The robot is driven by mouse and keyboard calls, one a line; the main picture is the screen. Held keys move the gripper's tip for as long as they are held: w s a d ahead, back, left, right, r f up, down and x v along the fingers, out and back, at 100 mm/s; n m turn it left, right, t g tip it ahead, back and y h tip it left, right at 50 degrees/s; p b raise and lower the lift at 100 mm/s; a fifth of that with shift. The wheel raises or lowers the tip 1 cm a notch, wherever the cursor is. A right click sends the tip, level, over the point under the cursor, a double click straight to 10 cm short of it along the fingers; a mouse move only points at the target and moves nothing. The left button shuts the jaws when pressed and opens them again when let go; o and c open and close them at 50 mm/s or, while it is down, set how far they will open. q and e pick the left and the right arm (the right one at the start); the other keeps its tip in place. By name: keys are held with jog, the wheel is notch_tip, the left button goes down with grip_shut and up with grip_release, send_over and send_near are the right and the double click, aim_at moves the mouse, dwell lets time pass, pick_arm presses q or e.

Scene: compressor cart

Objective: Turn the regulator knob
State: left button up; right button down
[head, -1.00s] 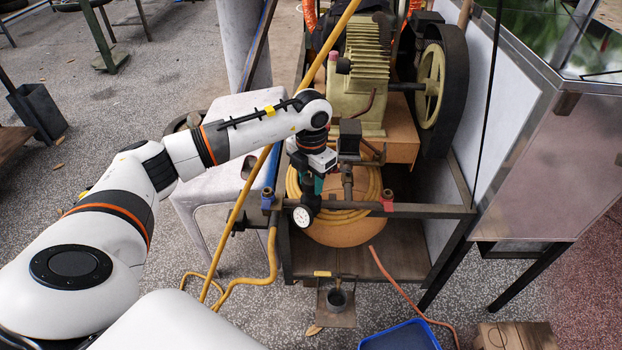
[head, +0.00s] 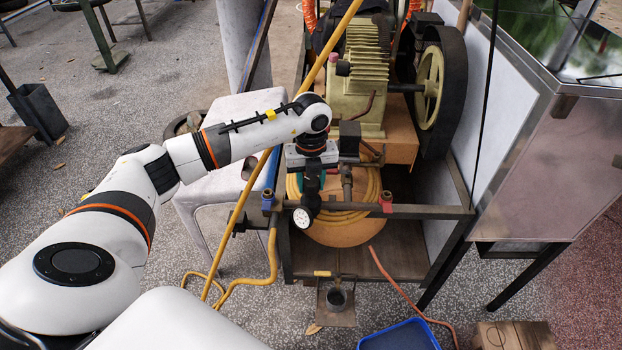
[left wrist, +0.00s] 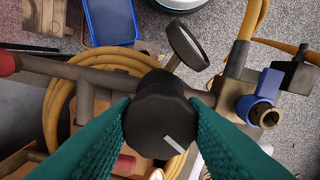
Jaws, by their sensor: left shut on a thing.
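The regulator knob (left wrist: 158,108) is black and faceted, with a white mark toward the lower right in the left wrist view. My left gripper (left wrist: 160,122) has one teal finger on each side of the knob and is shut on it. In the head view my left gripper (head: 311,176) points down over the regulator at the cart's front rail, and the knob is hard to make out there. The round white-faced gauge (head: 302,216) sits just below; in the left wrist view the gauge (left wrist: 188,47) shows from its dark side. My right gripper is in neither view.
A blue-handled valve (head: 268,200) and a red-handled valve (head: 387,201) sit on the cart's front rail (head: 425,210). A coiled yellow hose (head: 355,216) lies behind the rail. The compressor (head: 362,70) with its flywheel (head: 431,78) stands behind. A blue tray (head: 400,335) is on the floor.

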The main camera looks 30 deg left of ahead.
aim_at(311, 180)
pick_arm(q)
jog(key=n+p, duration=0.1)
jog(key=n, duration=0.5)
jog(key=shift+w+r, duration=0.1)
jog(key=shift+r, duration=0.05)
jog(key=shift+n, duration=0.4)
jog(key=o, duration=1)
notch_tip(311, 180, up, 12)
jog(key=b, duration=0.1)
dwell(0.4)
